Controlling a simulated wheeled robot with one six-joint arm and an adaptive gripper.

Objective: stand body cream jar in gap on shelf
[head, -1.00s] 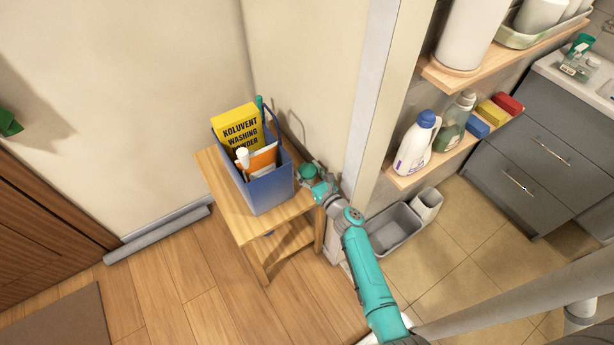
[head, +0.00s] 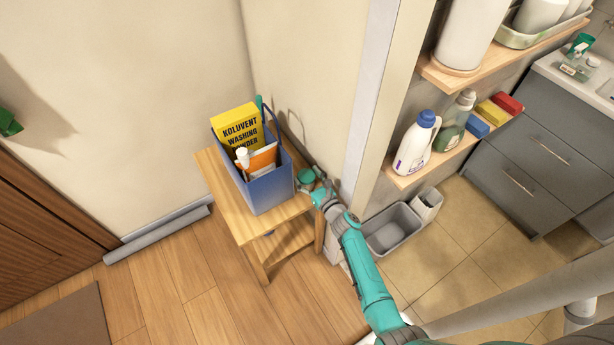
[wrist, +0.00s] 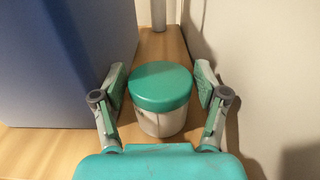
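The body cream jar (head: 305,175), round and pale with a green lid, stands upright on the small wooden table, right of a blue caddy. In the wrist view the jar (wrist: 161,100) is between my gripper's two fingers. My gripper (wrist: 161,82) is open around it, with a narrow gap seeming to show on each side. In the head view my gripper (head: 312,184) is at the jar and partly hides it. The lower wall shelf (head: 402,180) holds a white bottle with a blue cap (head: 416,145), a greenish bottle (head: 455,122) and small boxes.
The blue caddy (head: 268,190) with a yellow washing powder box (head: 238,131) is close left of the jar; the wall is close right. A wall edge (head: 368,100) stands between table (head: 230,205) and shelf. A grey bin (head: 392,235) is on the floor.

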